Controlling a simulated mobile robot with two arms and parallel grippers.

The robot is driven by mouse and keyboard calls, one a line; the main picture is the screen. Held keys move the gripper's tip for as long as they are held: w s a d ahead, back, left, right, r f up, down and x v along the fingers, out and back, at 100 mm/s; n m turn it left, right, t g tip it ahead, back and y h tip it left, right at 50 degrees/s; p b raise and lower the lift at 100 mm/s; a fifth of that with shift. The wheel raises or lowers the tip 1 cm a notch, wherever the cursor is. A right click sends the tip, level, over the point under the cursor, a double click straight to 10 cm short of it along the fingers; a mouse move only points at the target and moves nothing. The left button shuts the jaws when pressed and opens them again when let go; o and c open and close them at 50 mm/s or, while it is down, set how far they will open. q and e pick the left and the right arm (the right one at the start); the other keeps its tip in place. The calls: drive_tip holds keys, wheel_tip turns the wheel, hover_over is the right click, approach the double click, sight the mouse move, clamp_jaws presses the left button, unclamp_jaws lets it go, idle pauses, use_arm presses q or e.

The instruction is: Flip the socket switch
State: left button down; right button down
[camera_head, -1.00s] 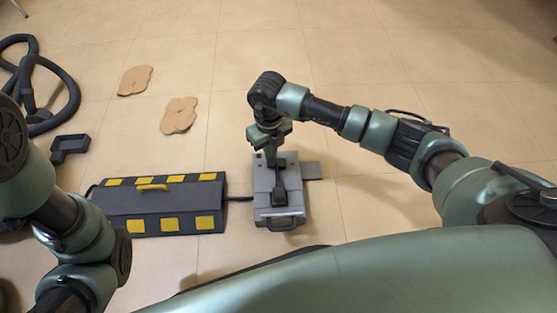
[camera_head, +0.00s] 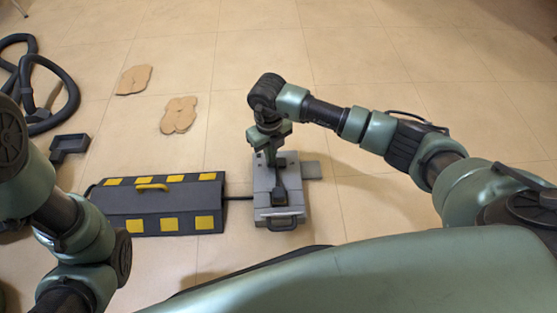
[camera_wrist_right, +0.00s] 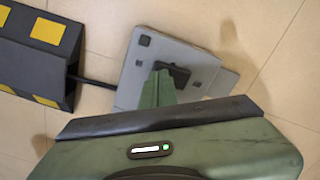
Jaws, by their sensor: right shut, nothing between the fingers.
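A grey box (camera_head: 292,180), the socket unit, lies on the floor with a black switch piece (camera_head: 279,196) on its top and a dark handle at its near end. My right gripper (camera_head: 271,163) is shut and empty, pointing down over the far part of the box top. In the right wrist view its green fingers (camera_wrist_right: 157,92) reach to a black piece (camera_wrist_right: 173,74) on the grey box (camera_wrist_right: 140,60). I cannot tell whether they touch it. My left gripper is not in view; only my left arm shows at the left.
A black case with yellow patches (camera_head: 155,205) sits left of the box, joined by a dark cable (camera_head: 238,198). A small dark tray (camera_head: 70,147), a black hose (camera_head: 62,85) and flat tan pieces (camera_head: 179,115) lie on the floor.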

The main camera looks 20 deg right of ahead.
drive_tip(key=shift+f+b, duration=0.3)
drive_tip(key=shift+f, duration=0.35)
drive_tip(key=shift+r, duration=0.1)
wheel_tip(320, 180, up, 7)
drive_tip(key=p, duration=0.7)
idle(0.6)
